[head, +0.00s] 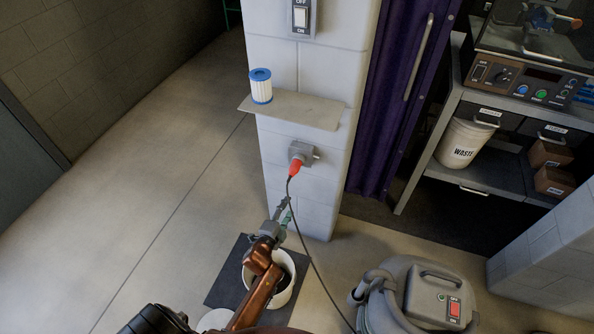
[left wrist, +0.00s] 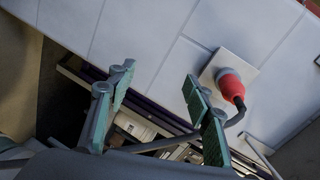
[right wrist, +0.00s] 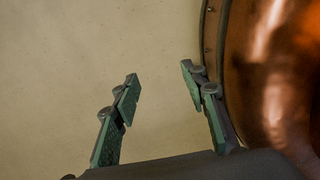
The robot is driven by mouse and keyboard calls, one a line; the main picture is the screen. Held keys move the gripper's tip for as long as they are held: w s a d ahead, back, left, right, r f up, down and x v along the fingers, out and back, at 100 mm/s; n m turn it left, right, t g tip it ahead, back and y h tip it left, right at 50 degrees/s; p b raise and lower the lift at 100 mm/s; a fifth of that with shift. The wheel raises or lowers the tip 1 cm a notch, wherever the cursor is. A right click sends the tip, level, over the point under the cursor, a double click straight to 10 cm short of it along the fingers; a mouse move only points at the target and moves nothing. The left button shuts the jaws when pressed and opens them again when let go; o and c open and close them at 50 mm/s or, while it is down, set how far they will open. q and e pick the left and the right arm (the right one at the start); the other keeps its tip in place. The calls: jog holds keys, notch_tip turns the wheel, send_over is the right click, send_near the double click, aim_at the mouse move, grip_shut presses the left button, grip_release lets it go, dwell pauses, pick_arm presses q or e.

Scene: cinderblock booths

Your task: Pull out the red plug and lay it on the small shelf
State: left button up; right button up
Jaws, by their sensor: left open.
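The red plug (head: 295,168) sits in a grey socket (head: 308,152) on the white block pillar, with a dark cable hanging from it. The small shelf (head: 305,113) juts from the pillar above the socket. My left gripper (head: 284,208) is below the plug, apart from it. In the left wrist view my left gripper (left wrist: 159,73) is open and empty, and the plug (left wrist: 230,84) is to the right of its fingers. My right gripper (right wrist: 158,78) is open and empty over bare floor in the right wrist view; it is not seen in the head view.
A blue-and-white cylinder (head: 261,88) stands on the shelf's left end; its right part is clear. The cable runs down to a grey vacuum (head: 400,290). A white bucket (head: 287,283) stands beneath my left arm. A purple curtain (head: 385,110) hangs right of the pillar.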

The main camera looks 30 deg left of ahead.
aim_at(294, 168)
pick_arm(q)
jog(key=r, duration=0.4)
jog(key=w+a+r+m+t+y+b, duration=0.1)
jog(key=r, duration=0.2)
jog(key=w+a+r+m+t, duration=0.1)
jog(key=r, duration=0.3)
jog(key=shift+w+r, duration=0.2)
jog(key=shift+r, duration=0.1)
pick_arm(e)
jog(key=shift+s+f, duration=0.15)
jog(key=shift+f, duration=0.7)
pick_arm(q)
jog(key=shift+w+f+t+b, duration=0.1)
jog(key=shift+w+t+b, duration=0.2)
jog(key=shift+w+b, duration=0.2)
jog(key=b+x, duration=0.2)
jog(key=x, duration=0.4)
jog(key=shift+w+a, duration=0.15)
jog(key=shift+w, duration=0.1)
jog(key=shift+w+a, duration=0.2)
jog(key=shift+w, duration=0.45)
pick_arm(e)
jog(key=w+r, duration=0.2)
jog(key=w, duration=0.4)
jog(key=shift+w+a, duration=0.2)
jog(key=shift+a, duration=0.15)
jog(key=shift+w+r, duration=0.1)
jog(key=shift+r, duration=0.05)
